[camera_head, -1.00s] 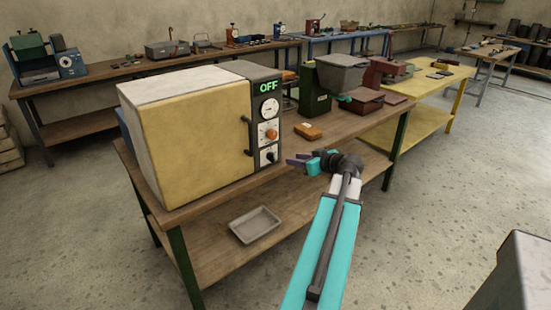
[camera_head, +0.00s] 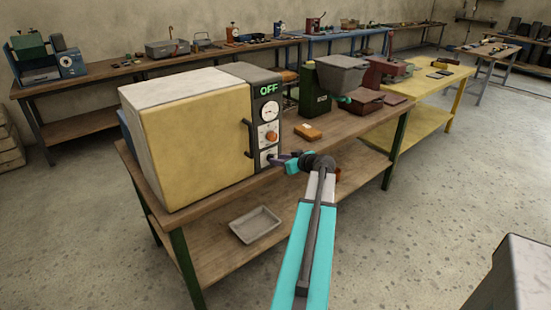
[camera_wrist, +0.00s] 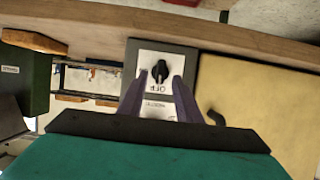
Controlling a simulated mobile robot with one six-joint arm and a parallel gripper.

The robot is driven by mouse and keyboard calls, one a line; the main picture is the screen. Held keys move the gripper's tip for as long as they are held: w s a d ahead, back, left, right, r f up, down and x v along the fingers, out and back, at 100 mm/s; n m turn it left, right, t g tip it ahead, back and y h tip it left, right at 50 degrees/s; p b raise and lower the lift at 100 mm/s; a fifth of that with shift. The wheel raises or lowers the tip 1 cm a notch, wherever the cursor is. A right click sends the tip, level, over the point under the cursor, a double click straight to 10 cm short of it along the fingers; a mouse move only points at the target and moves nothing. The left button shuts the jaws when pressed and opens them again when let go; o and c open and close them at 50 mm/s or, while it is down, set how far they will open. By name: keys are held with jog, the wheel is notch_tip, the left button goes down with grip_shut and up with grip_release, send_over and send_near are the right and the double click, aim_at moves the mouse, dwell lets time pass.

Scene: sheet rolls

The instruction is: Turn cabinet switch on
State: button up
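The cabinet (camera_head: 195,135) is a yellow-fronted box with a white top on the wooden bench. Its dark side panel carries a green "OFF" display, a round gauge, an orange knob (camera_head: 270,137) and, at the bottom, the black switch (camera_wrist: 160,71) on a white plate marked "OFF". In the head view my gripper (camera_head: 277,158) is at the lower panel and partly covers the switch. In the wrist view my gripper (camera_wrist: 159,85) has its two purple fingers apart, one on each side below the switch knob, with nothing between them. Whether they touch the panel cannot be told.
A wooden block (camera_head: 308,131) lies on the bench right of the cabinet. A green machine with a grey hopper (camera_head: 341,74) stands behind it. The cabinet's dark handle (camera_head: 248,138) is left of the panel. A grey tray (camera_head: 255,224) sits on the lower shelf.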

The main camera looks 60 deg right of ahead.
jog(key=shift+x, duration=1.55)
grip_shut()
